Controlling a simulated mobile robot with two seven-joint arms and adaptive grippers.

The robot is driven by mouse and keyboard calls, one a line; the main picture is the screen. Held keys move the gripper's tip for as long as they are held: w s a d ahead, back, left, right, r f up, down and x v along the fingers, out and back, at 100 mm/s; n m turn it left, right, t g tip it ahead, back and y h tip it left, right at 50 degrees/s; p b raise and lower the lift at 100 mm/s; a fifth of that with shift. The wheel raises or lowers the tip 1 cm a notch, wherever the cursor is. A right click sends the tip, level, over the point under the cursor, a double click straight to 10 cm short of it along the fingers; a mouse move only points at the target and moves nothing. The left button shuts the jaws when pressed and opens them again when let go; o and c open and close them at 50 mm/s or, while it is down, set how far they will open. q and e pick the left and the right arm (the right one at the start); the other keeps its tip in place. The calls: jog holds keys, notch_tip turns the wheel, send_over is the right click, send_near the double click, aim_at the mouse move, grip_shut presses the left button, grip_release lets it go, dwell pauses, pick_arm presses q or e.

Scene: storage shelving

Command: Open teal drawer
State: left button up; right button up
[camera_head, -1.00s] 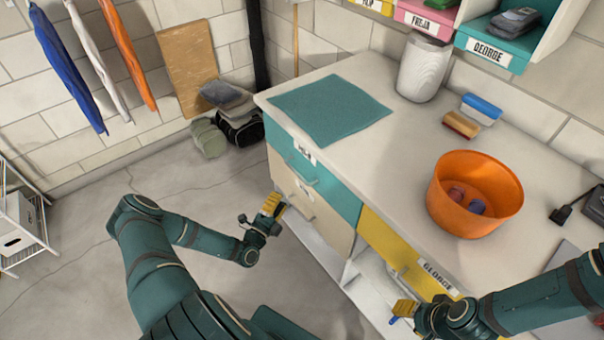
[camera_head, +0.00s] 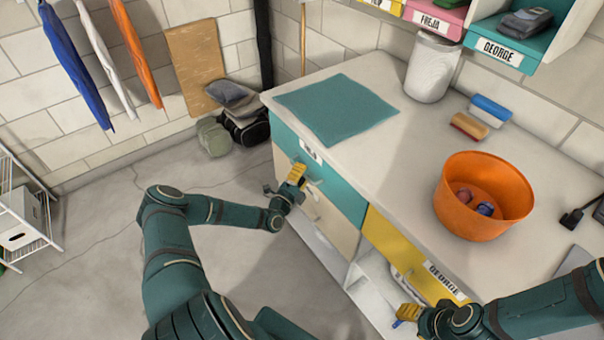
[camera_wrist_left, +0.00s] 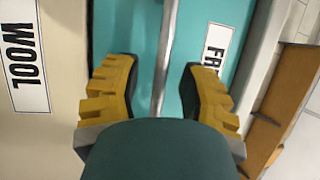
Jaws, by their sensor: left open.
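The teal drawer (camera_head: 338,193) is shut in the cabinet's upper left, with a metal bar handle and a white name label partly hidden by my gripper. My left gripper (camera_head: 297,174) is in front of it, at the handle. In the left wrist view the open yellow fingers (camera_wrist_left: 160,95) stand on either side of the handle bar (camera_wrist_left: 166,50), with gaps on both sides. The teal front (camera_wrist_left: 130,40) fills the space behind. My right gripper (camera_head: 407,311) is low by the yellow drawer; its fingers are too small to tell open or shut.
A cream drawer (camera_head: 330,222), labelled WOOL (camera_wrist_left: 24,55) in the wrist view, is below the teal one. A yellow drawer (camera_head: 385,245) is to the right. The worktop holds a teal mat (camera_head: 335,108) and an orange bowl (camera_head: 482,215). The floor (camera_head: 110,200) at left is free.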

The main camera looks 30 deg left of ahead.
pick_arm(q)
jog(key=shift+c, duration=0.4)
grip_shut()
jog(key=s+a, duration=0.5)
jog(key=s, duration=0.7)
jog(key=s+a+p, duration=0.1)
jog(key=s+a, duration=0.4)
jog(key=s, duration=0.7)
jog(key=shift+a+p, duration=0.15)
jog(key=shift+p, duration=0.15)
jog(key=shift+s+r, duration=0.1)
jog(key=shift+o, duration=0.4)
grip_release()
jog(key=s+f, duration=0.2)
jog(key=s, duration=0.9)
jog(key=shift+s+f, duration=0.15)
jog(key=shift+s, duration=0.25)
